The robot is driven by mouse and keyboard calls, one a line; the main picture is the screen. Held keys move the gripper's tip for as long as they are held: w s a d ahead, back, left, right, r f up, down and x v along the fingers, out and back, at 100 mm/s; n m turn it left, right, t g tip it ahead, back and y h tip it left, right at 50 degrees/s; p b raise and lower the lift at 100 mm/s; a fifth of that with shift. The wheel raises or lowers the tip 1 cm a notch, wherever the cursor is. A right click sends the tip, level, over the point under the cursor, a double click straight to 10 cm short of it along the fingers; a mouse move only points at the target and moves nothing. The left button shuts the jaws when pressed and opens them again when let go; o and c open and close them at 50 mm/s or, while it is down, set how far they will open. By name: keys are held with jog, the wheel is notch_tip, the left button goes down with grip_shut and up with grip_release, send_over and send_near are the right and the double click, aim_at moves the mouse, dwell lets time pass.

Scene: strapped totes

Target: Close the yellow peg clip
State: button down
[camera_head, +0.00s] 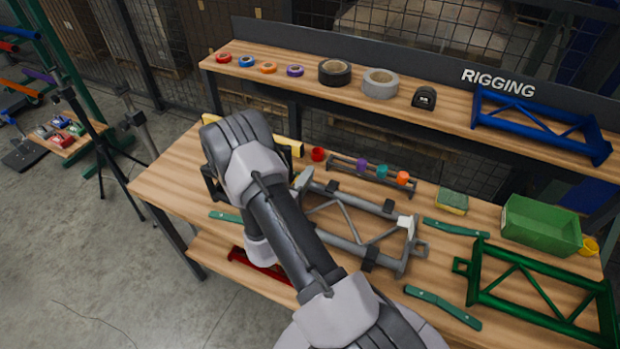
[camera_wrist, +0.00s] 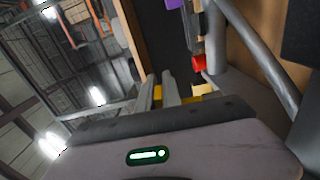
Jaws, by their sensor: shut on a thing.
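My gripper (camera_wrist: 162,88) shows in the wrist view with its two grey fingers close together. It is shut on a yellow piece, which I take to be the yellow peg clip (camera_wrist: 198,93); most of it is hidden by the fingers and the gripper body. In the head view my arm covers the gripper and the clip. A grey strapped frame (camera_head: 352,240) lies on the bench beside my arm. Its tubes also show at the right of the wrist view (camera_wrist: 250,55).
A long yellow bar (camera_head: 291,147) lies partly behind my arm, with a red cup (camera_head: 318,154) beside it. A small rack (camera_head: 345,166) holds coloured pieces. A shelf (camera_head: 310,92) runs behind.

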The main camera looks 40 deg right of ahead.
jog(key=shift+w+a+r+n+p, duration=0.15)
jog(key=shift+w+n, duration=0.25)
jog(key=shift+n, duration=0.55)
jog(key=shift+w+a+r+n+p, duration=0.15)
jog(key=shift+w+n, duration=0.3)
jog(key=shift+n, duration=0.55)
jog(key=shift+w+a+r+n, duration=0.15)
jog(key=shift+w+n, duration=0.25)
jog(key=shift+n, duration=0.55)
jog(key=shift+a+f, duration=0.1)
jog(key=shift+f, duration=0.05)
jog(key=c, duration=1.5)
grip_release()
jog(key=p+v, duration=0.2)
jog(key=v, duration=1.5)
jog(key=shift+s+a, duration=0.1)
jog(key=shift+a, duration=0.1)
